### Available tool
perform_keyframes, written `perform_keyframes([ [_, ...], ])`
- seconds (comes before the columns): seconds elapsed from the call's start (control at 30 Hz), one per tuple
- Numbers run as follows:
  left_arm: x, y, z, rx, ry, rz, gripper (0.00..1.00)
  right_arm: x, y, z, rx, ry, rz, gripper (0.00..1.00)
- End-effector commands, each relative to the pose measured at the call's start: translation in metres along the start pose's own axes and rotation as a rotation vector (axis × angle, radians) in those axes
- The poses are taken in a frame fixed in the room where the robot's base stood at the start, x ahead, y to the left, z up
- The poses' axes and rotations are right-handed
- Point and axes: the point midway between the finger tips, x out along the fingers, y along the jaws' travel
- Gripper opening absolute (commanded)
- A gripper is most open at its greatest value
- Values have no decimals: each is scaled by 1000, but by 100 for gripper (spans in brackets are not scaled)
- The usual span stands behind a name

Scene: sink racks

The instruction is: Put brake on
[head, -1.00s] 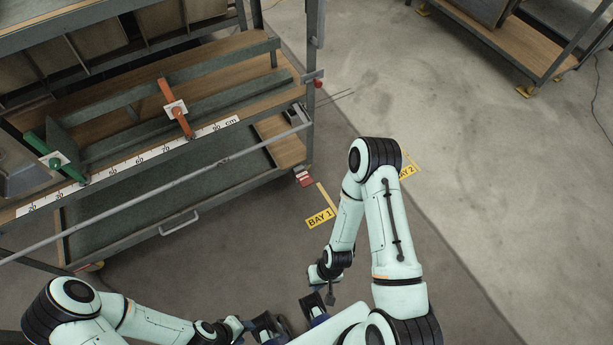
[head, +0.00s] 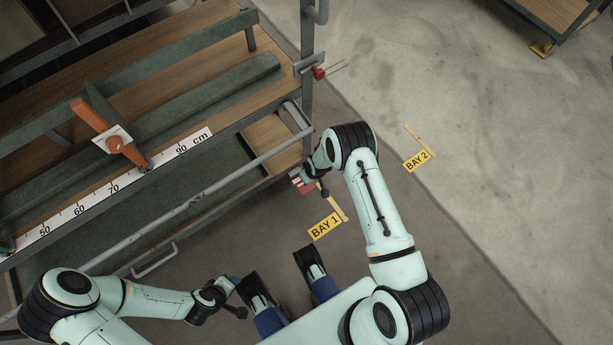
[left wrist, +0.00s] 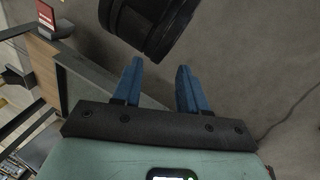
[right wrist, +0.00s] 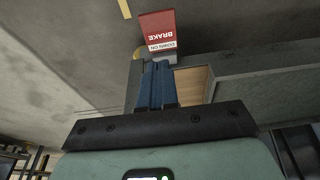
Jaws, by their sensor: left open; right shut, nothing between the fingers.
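The red brake pedal (head: 304,186) sticks out at the lower right corner of the grey rack cart (head: 204,196). In the right wrist view the pedal (right wrist: 158,26) shows a red BRAKE face and a white strip reading DOWN ON. My right gripper (right wrist: 160,66) is shut and empty, its blue fingertips right in front of the strip; I cannot tell whether they touch it. In the head view the right wrist partly hides the pedal's surroundings. My left gripper (left wrist: 160,66) is open and empty, low and away from the cart; the pedal (left wrist: 48,14) shows at its view's top left.
A grey push bar (head: 215,188) runs along the cart's front. An orange clamp (head: 112,135) sits beside the cm scale (head: 125,187). Yellow BAY 1 (head: 326,225) and BAY 2 (head: 418,160) labels lie on the floor. Open floor lies to the right.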

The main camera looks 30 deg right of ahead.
Motion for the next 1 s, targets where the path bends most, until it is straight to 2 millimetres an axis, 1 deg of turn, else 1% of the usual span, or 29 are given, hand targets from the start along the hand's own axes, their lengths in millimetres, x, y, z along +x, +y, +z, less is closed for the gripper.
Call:
perform_keyframes([
  [0.17,12,-5,-14,-4,41,-3,43,28,0,2,1,-2,-1,0],
  [0.4,35,-14,-48,-11,135,-11,43,82,0,2,2,-1,0,0],
  [0.5,47,-27,-28,-25,72,-34,43,99,-1,2,2,-2,-1,0],
  [0.6,54,-36,-18,-35,38,-49,43,114,0,8,3,-3,-1,0],
  [0.7,58,-41,-9,-42,10,-59,43,124,0,11,3,-2,-1,0],
  [0.83,61,-46,-3,-49,-9,-68,43,131,0,13,2,0,0,0],
  [1.0,62,-48,-1,-51,-16,-71,43,132,0,14,2,1,0,0],
])
